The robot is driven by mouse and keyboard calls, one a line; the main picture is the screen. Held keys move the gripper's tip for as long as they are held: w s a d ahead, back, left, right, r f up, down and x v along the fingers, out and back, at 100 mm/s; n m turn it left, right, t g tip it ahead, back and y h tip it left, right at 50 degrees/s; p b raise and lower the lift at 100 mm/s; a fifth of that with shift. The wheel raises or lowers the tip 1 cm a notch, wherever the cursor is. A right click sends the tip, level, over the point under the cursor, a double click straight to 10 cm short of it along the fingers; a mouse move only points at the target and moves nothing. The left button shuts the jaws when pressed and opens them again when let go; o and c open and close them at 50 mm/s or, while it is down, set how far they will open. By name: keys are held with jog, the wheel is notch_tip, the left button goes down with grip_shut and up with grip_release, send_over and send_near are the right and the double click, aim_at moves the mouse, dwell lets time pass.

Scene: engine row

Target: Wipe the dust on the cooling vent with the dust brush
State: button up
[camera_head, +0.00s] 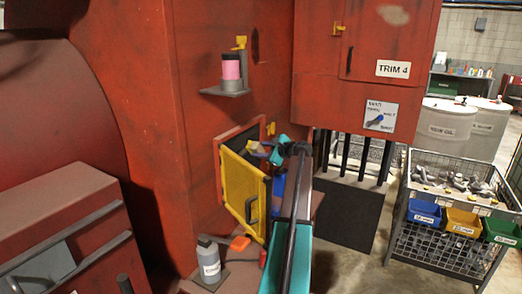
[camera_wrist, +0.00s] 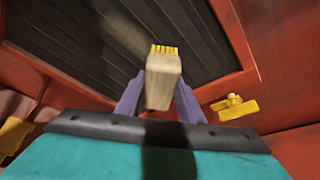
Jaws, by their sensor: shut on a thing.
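My gripper (camera_wrist: 160,98) is shut on the dust brush (camera_wrist: 163,70), which has a pale wooden block and yellow bristles. The bristles point at the dark slatted cooling vent (camera_wrist: 200,28) in its red frame. I cannot tell whether they touch the slats. A tan smear of dust (camera_wrist: 122,38) lies on the slats left of the bristles in the wrist view. In the head view my gripper (camera_head: 268,152) is at the vent opening, with the brush (camera_head: 252,146) in front of it. My arm and the yellow door hide most of the vent there.
A yellow latch (camera_wrist: 234,107) sits right of the vent frame. A grey bottle (camera_head: 208,258) and an orange item (camera_head: 240,243) stand below. A small shelf (camera_head: 226,91) holds a pink can.

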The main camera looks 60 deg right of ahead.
jog(key=shift+a, duration=1.35)
jog(key=shift+a, duration=1.85)
jog(key=shift+w+a+p, duration=0.15)
jog(key=shift+a+p, duration=0.2)
jog(key=shift+a, duration=1.55)
jog(key=shift+a, duration=1.95)
jog(key=s, duration=0.6)
jog(key=shift+s, duration=0.15)
